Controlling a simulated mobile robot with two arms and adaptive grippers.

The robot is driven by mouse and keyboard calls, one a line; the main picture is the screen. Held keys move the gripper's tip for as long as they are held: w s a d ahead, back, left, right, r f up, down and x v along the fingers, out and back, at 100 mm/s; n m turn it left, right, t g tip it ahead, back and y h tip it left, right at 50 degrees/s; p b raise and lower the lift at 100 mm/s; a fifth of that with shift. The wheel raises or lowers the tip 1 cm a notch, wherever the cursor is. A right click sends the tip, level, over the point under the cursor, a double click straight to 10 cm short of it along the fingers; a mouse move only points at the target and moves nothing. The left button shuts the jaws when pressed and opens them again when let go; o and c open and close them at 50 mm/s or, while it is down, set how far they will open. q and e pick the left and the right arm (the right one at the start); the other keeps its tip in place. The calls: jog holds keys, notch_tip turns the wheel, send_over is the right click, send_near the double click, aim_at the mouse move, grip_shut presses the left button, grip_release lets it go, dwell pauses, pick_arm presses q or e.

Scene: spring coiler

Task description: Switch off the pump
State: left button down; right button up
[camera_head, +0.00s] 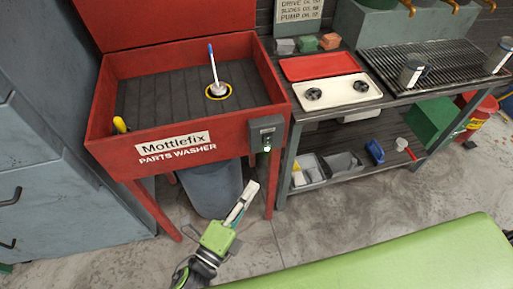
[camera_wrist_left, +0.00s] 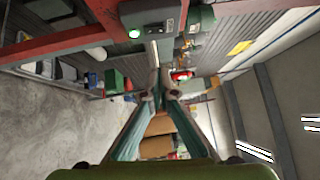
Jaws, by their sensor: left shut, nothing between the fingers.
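The red parts washer (camera_head: 208,164) stands at left centre in the head view, with a brush standing in its basin. A grey switch box (camera_head: 266,132) is on its front right corner, with a small green light (camera_head: 267,149) lit at its lower end. The wrist view also shows the box (camera_wrist_left: 152,17) and a green glow (camera_wrist_left: 133,33) near the top. My left gripper (camera_head: 249,190) is shut and empty, in front of the washer, below and slightly left of the box in the picture. It appears apart from the box. My right gripper is not in view.
A bench (camera_head: 345,107) with trays, a grate and mugs stands to the right, with bins on its lower shelf. A grey bin (camera_head: 212,188) is under the washer. A green surface (camera_head: 400,262) fills the lower right. Bare floor lies between.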

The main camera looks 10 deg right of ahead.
pick_arm(q)
jog(key=shift+r, duration=0.15)
jog(key=p, duration=0.2)
send_near(268, 139)
jog(key=w+d+r, duration=0.1)
jog(key=w+d, duration=0.2)
jog(key=d, duration=0.2)
jog(key=shift+w+d, duration=0.15)
jog(key=shift+w, duration=0.5)
